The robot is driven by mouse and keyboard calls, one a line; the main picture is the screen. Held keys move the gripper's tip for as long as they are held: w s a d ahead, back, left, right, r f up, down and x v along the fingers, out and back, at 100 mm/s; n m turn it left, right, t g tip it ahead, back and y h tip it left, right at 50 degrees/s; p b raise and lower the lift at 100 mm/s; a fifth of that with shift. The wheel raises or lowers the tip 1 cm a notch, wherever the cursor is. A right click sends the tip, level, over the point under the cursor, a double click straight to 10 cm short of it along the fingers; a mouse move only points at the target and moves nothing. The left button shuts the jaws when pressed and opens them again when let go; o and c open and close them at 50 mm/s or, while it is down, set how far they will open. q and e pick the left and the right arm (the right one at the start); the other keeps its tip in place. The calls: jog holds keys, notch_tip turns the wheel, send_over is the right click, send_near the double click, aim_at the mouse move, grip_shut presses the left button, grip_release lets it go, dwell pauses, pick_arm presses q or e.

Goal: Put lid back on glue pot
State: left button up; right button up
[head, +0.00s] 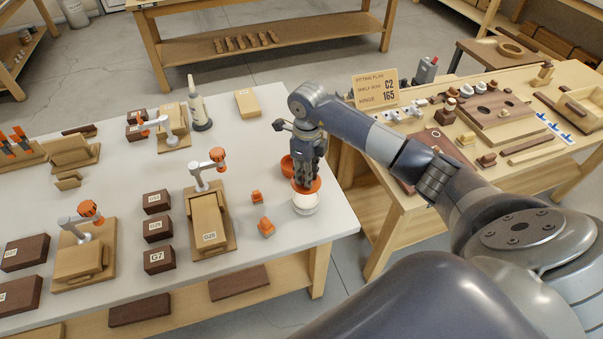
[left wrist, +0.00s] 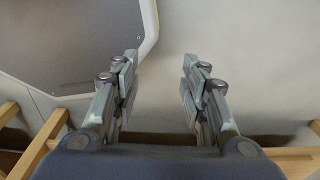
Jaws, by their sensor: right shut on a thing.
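The glue pot (head: 305,206) is a small white round pot near the right edge of the white table in the head view. An orange lid (head: 314,188) lies over its mouth. My right gripper (head: 306,184) points down over the pot and is shut on the lid. I cannot tell whether the lid touches the rim or hovers just above it. The fingers hide part of the lid. My left gripper (left wrist: 158,75) shows only in the left wrist view, with its fingers apart and nothing between them.
An orange round piece (head: 287,165) sits just behind my right gripper. Two small orange pieces (head: 266,227) lie left of the pot. A wooden fixture with a clamp (head: 209,222) stands farther left. A second bench (head: 500,150) with parts is at the right, beyond a gap.

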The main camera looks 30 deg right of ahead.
jog(key=shift+w+d+f+b, duration=0.15)
jog(key=shift+f+b, duration=0.1)
jog(key=shift+f, duration=0.25)
jog(key=shift+w+d+f+b, duration=0.1)
jog(key=shift+w+f+b, duration=0.1)
jog(key=shift+f, duration=0.65)
jog(key=shift+s+f+b, duration=0.15)
jog(key=shift+f+b, duration=0.2)
jog(key=shift+b, duration=0.15)
notch_tip(320, 180, down, 2)
jog(key=shift+a+f+b, duration=0.1)
jog(key=shift+f+b, duration=0.05)
jog(key=shift+b, duration=0.8)
jog(key=shift+f+b, duration=0.3)
jog(key=shift+f, duration=0.2)
pick_arm(q)
jog(key=f, duration=0.1)
jog(key=w+f, duration=0.1)
jog(key=f, duration=0.1)
jog(key=w+d+f, duration=0.1)
jog(key=shift+d+f, duration=0.1)
jog(key=shift+f, duration=0.05)
jog(key=shift+s, duration=0.1)
jog(key=shift+s+f, duration=0.2)
jog(key=shift+s, duration=0.05)
